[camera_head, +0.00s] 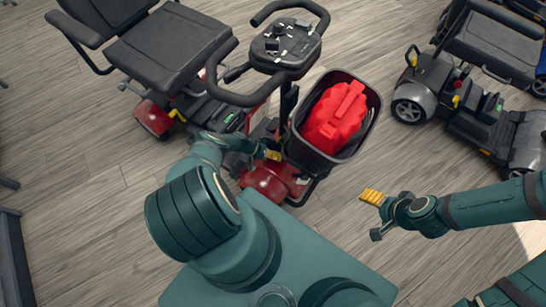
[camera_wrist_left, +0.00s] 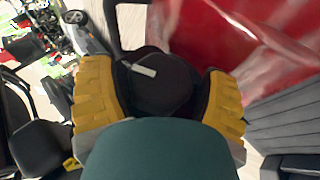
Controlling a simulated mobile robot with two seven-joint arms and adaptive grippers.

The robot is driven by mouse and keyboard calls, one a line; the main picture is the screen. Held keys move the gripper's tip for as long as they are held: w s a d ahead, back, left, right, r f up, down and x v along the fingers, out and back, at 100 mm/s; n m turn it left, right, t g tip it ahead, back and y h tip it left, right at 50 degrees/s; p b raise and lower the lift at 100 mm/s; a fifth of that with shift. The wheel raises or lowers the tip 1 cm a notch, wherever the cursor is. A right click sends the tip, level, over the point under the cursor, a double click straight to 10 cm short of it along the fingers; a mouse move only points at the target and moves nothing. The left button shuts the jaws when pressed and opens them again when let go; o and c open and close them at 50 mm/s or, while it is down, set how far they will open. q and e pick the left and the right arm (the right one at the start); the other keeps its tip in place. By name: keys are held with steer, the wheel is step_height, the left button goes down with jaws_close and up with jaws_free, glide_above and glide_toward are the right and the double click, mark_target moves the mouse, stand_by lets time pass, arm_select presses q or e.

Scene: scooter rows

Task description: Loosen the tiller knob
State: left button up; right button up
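The tiller knob (camera_wrist_left: 163,82) is a dark, round knob with a pale mark in the left wrist view. It lies between the two yellow-padded fingers of my left gripper (camera_wrist_left: 160,92). Dark edges merge there, so I cannot tell whether the fingers press on it. In the head view my left gripper (camera_head: 270,154) is low at the tiller column, beside the front basket, and the knob is hidden. The tiller head (camera_head: 286,42) with black loop handles stands above. My right gripper (camera_head: 374,216) is open and empty, over bare floor right of the scooter.
A black basket (camera_head: 372,127) holding a red bag (camera_head: 335,118) sits close right of my left gripper. The scooter's black seat (camera_head: 170,45) is at upper left. Another scooter (camera_head: 440,100) stands at right. The floor between is clear.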

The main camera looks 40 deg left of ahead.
stand_by(0.4)
arm_select(q)
steer(key=v, duration=1.2)
